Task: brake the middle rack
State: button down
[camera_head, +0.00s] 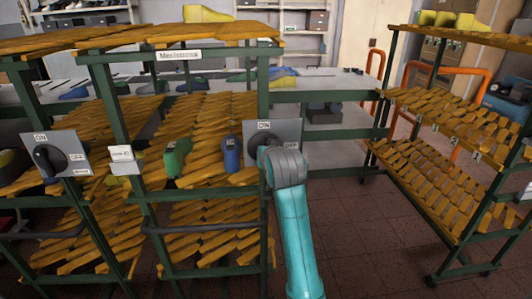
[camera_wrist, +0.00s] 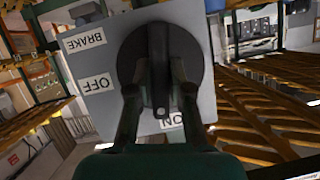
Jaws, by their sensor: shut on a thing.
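The rack with the green frame (camera_head: 225,53) stands at the centre left and carries a grey switch panel (camera_head: 290,128) on its right post. In the wrist view, the panel (camera_wrist: 205,90) has ON, OFF and BRAKE labels. Its black rotary knob (camera_wrist: 160,55) has its marked end towards the ON label (camera_wrist: 172,121). My gripper (camera_wrist: 160,95) is shut on the knob's handle, one finger on each side. In the head view my arm's wrist covers the knob and fingers.
Another switch panel (camera_head: 75,140) is on the rack to the left. A green shoe last (camera_head: 177,157) and a blue one (camera_head: 232,153) lie on the middle shelf. A slatted rack (camera_head: 455,125) stands at the right, with open floor (camera_head: 350,225) between.

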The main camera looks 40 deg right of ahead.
jog(key=shift+n+g+h, duration=0.3)
jog(key=shift+n, duration=0.5)
jog(key=c, duration=1.1)
grip_release()
jog(key=shift+o, duration=0.2)
jog(key=shift+a, duration=0.1)
jog(key=v, duration=1.1)
jog(key=shift+s+a, duration=0.25)
jog(key=shift+s, duration=0.05)
jog(key=shift+r, duration=0.1)
